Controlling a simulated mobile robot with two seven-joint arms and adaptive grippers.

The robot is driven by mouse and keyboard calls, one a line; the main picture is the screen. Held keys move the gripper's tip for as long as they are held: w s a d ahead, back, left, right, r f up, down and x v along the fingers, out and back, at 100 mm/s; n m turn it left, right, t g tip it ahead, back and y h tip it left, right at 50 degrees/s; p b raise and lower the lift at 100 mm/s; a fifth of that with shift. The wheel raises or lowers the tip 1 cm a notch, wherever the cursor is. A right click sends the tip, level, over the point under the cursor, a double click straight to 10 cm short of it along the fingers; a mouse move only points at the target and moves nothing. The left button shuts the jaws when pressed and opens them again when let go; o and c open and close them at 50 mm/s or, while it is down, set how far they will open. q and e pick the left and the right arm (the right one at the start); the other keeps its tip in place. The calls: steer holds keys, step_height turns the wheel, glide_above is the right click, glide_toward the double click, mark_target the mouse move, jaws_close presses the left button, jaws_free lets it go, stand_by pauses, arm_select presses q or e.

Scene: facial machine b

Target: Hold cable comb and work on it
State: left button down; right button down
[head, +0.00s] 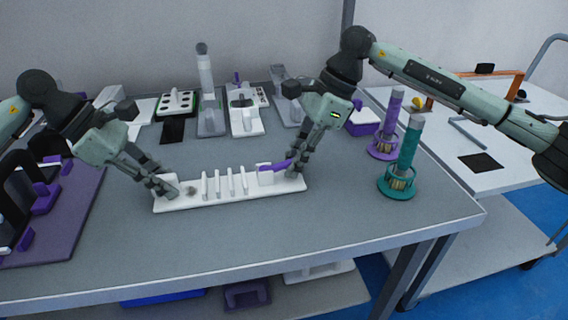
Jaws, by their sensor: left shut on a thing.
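The cable comb (223,197) is a long white base with several upright white teeth, lying on the grey table in the middle of the head view. My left gripper (165,187) is shut on the comb's left end block. My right gripper (293,165) is at the comb's right end, beside the white end block (265,176). A purple piece (275,166) lies against the top of that block, close to the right fingers. Whether the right fingers hold anything is unclear, as they are small and overlap the purple piece.
A teal cylinder stand (408,150) and a purple one (392,125) stand to the right. White and grey fixtures (243,112) line the back. A purple mat (60,225) with dark parts is at the left. The table front (250,240) is clear.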

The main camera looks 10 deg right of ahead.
mark_target(284, 163)
steer(key=shift+a+r+h, duration=0.35)
steer(key=shift+r+h, duration=0.2)
steer(key=shift+h, duration=0.45)
steer(key=shift+r+h, duration=0.1)
steer(key=shift+h, duration=0.5)
steer(key=shift+a+r+h, duration=0.35)
steer(key=shift+a+h, duration=0.1)
steer(key=shift+h, duration=0.65)
steer(key=shift+s+a+r+h, duration=0.1)
steer(key=shift+h, duration=0.4)
steer(key=shift+a, duration=0.1)
steer(key=shift+a+r+h, duration=0.25)
steer(key=shift+a+h, duration=0.1)
steer(key=shift+h, duration=0.45)
steer(key=shift+a+r+h, duration=0.2)
steer(key=shift+a+h, duration=0.1)
steer(key=shift+h, duration=0.5)
